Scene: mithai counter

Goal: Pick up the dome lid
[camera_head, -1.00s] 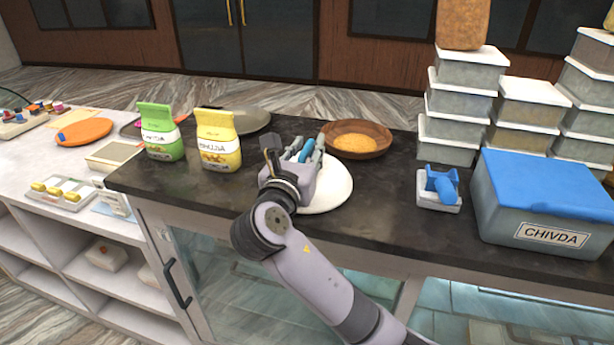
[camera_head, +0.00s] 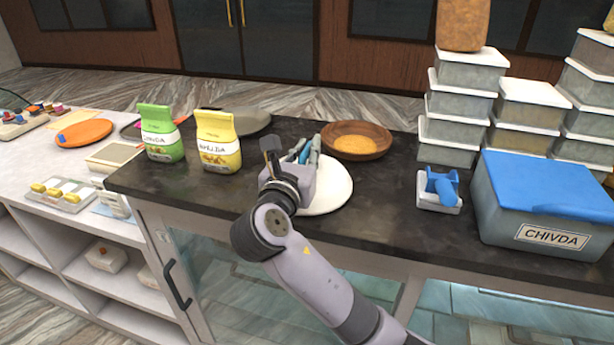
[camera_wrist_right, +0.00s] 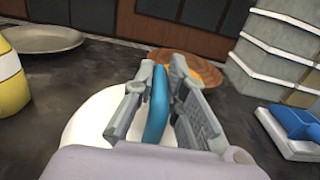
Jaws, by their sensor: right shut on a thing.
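The dome lid (camera_head: 336,187) shows as a white round shape on the dark counter, partly hidden behind my right gripper. It also shows in the right wrist view (camera_wrist_right: 88,120), under the fingers. A blue upright handle (camera_wrist_right: 157,105) stands over it, between the fingers. My right gripper (camera_head: 304,150) is shut on this handle, and in the right wrist view its two fingers (camera_wrist_right: 161,100) flank it. Where the handle meets the lid is hidden. I cannot tell any gap between the lid and the counter. My left gripper is not in view.
A wooden bowl (camera_head: 377,146) of orange food stands just behind the lid. Green (camera_head: 160,135) and yellow (camera_head: 219,143) packets and a grey plate (camera_head: 250,122) are to the left. A blue-and-white device (camera_head: 438,190), the CHIVDA box (camera_head: 540,205) and stacked tubs (camera_head: 452,118) stand right.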

